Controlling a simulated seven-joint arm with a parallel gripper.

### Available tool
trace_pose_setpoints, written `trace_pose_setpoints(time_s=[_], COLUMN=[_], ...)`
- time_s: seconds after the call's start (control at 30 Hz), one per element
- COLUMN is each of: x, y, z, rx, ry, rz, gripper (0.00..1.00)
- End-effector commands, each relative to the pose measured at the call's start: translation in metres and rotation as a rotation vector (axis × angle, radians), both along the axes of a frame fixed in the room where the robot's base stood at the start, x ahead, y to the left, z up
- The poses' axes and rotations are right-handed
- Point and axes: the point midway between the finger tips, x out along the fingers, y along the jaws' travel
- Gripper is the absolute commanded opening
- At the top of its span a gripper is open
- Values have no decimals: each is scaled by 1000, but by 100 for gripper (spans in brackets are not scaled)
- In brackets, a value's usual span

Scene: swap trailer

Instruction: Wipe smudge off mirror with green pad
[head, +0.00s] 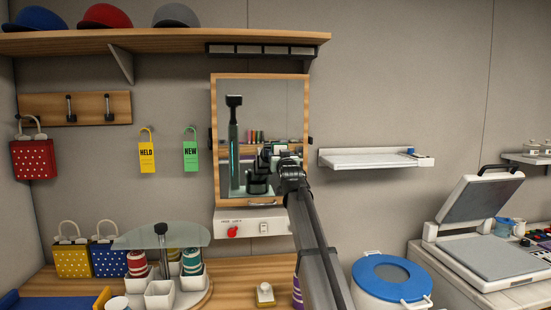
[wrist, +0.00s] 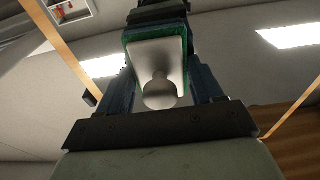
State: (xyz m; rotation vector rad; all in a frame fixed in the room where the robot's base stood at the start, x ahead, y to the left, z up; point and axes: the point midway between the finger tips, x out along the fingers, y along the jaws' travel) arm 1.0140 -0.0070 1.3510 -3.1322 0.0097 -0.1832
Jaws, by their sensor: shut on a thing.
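The mirror (head: 258,110) hangs on the wall in a wooden frame and reflects my arm. My gripper (wrist: 160,90) is shut on the knob of the green pad (wrist: 155,55), a white block with green edging in the wrist view. In the head view my gripper is at the lower right part of the mirror, mostly hidden by my own arm. The pad is close to the glass; I cannot tell if it touches. I cannot make out any smudge on the glass.
A shelf with caps (head: 105,17) is above left. A white box with a red knob (head: 250,224) sits under the mirror. A white wall shelf (head: 372,160) is to the right. A glass-topped stand (head: 162,236), a pale knobbed block (head: 265,293) and a blue-lidded bucket (head: 392,275) are below.

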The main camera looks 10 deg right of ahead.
Motion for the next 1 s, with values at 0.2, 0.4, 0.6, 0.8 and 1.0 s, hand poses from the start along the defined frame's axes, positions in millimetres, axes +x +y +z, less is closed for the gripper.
trace_pose_setpoints(time_s=[0.2,0.4,0.6,0.8,1.0], x=[-1,3,3,2,2], y=[-12,-13,-4,11,24], z=[0,0,0,0,0], rx=[0,0,0,0,0], ry=[0,0,0,0,1], rz=[0,1,2,2,2], gripper=[41,41,41,41,41])
